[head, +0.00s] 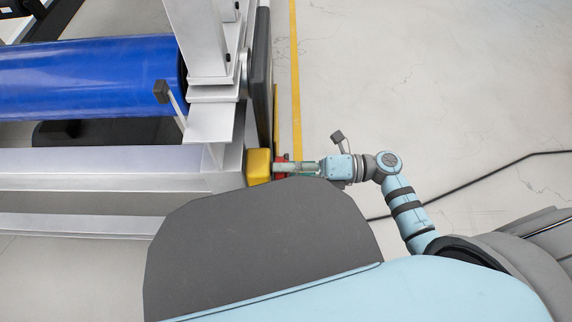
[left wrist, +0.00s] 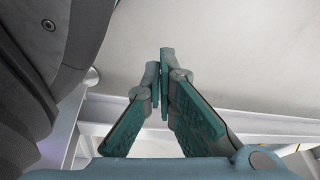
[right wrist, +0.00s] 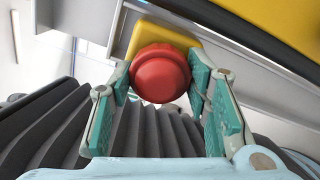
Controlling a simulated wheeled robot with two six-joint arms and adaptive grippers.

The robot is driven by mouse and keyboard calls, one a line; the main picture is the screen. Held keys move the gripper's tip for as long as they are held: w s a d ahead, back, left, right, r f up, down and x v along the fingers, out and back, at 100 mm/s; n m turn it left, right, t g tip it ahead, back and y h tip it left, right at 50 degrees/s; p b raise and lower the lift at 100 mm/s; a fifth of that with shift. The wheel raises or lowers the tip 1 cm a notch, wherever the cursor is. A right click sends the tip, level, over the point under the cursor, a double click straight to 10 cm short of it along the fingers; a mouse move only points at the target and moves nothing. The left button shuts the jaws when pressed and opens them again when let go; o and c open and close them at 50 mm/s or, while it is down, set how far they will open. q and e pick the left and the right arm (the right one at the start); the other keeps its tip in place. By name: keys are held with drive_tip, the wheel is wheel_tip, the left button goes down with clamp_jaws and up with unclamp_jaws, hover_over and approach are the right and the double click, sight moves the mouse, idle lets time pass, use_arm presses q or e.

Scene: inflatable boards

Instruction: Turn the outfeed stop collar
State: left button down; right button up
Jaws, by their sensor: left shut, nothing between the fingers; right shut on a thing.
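The outfeed stop collar (right wrist: 160,74) is a round red head on a yellow box (head: 259,166). The box sits at the right end of a grey metal frame in the head view. My right gripper (head: 284,168) reaches it from the right and is shut on the red collar, with a finger on each side of it in the right wrist view. The collar is mostly hidden by the fingers in the head view. My left gripper (left wrist: 162,65) is shut and empty in the left wrist view, its fingertips together. It does not show in the head view.
A large blue roll (head: 85,75) lies in the metal frame (head: 110,172) at the left. A yellow floor line (head: 295,70) runs beside the frame. A black cable (head: 500,165) crosses the floor at the right. The floor at the upper right is otherwise clear.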

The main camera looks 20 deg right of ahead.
drive_tip(key=shift+r+m+p, duration=0.1)
drive_tip(key=shift+m+p, duration=0.35)
drive_tip(key=shift+m, duration=0.25)
use_arm(q)
drive_tip(key=shift+m+g, duration=0.3)
drive_tip(key=shift+g, duration=0.3)
drive_tip(key=shift+s+a+r+p, duration=0.15)
drive_tip(key=shift+s+a+p, duration=0.25)
drive_tip(key=shift+s, duration=0.45)
drive_tip(key=shift+s+a+r+p, duration=0.2)
drive_tip(key=shift+s+a+p, duration=0.15)
drive_tip(key=shift+s, duration=0.55)
drive_tip(key=shift+s+a+r+p, duration=0.15)
drive_tip(key=shift+s+a+p, duration=0.25)
drive_tip(key=shift+s, duration=0.45)
use_arm(e)
drive_tip(key=shift+m, duration=1.9)
use_arm(q)
drive_tip(key=shift+y, duration=0.3)
use_arm(e)
drive_tip(key=o, duration=1.2)
use_arm(q)
drive_tip(key=shift+s, duration=0.1)
